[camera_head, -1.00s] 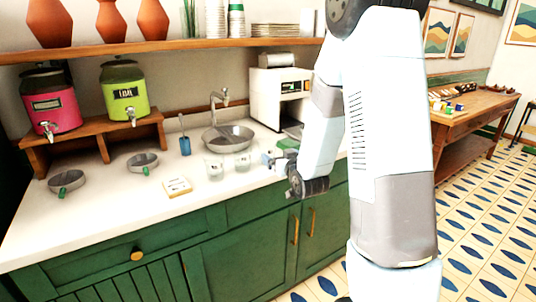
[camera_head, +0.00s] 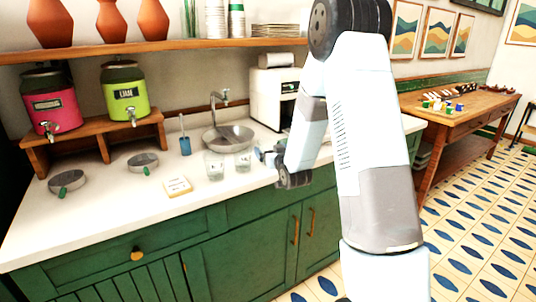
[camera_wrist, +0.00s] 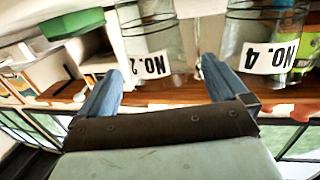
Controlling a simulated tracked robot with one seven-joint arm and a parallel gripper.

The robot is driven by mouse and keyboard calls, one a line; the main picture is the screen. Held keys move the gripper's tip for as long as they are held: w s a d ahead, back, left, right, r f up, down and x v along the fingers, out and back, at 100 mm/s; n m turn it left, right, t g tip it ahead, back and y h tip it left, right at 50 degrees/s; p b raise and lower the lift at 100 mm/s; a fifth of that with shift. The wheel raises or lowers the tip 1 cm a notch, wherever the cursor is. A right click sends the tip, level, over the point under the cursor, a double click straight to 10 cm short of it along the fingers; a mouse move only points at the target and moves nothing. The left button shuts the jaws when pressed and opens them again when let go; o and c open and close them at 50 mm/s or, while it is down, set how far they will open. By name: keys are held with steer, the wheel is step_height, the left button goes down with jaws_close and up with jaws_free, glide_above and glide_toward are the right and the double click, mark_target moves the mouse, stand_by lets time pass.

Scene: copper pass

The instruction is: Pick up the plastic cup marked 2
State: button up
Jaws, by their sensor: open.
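Two clear plastic cups stand side by side on the white counter in the head view, a left cup (camera_head: 214,166) and a right cup (camera_head: 243,161). Their labels are too small to read there. In the wrist view, the cup marked 2 (camera_wrist: 152,42) shows upside down, beyond and between my finger tips in the picture. The cup marked 4 (camera_wrist: 268,38) is to its right. My gripper (camera_head: 262,154) is open and empty, just right of the right cup in the head view. Its two blue fingers (camera_wrist: 168,82) show in the wrist view, apart from the cups.
A sink (camera_head: 229,138) with a tap lies behind the cups. A blue tumbler (camera_head: 185,146), a small card (camera_head: 178,187) and metal bowls (camera_head: 143,161) are to the left. A white machine (camera_head: 272,98) stands behind my arm. The front counter strip is clear.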

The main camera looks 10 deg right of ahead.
mark_target(264, 143)
steer(key=w, duration=0.1)
steer(key=w+f, duration=0.1)
steer(key=w, duration=0.1)
steer(key=shift+w, duration=0.25)
steer(key=shift+w+a, duration=0.1)
steer(key=shift+w, duration=0.55)
steer(key=c, duration=0.8)
steer(key=shift+r, duration=0.15)
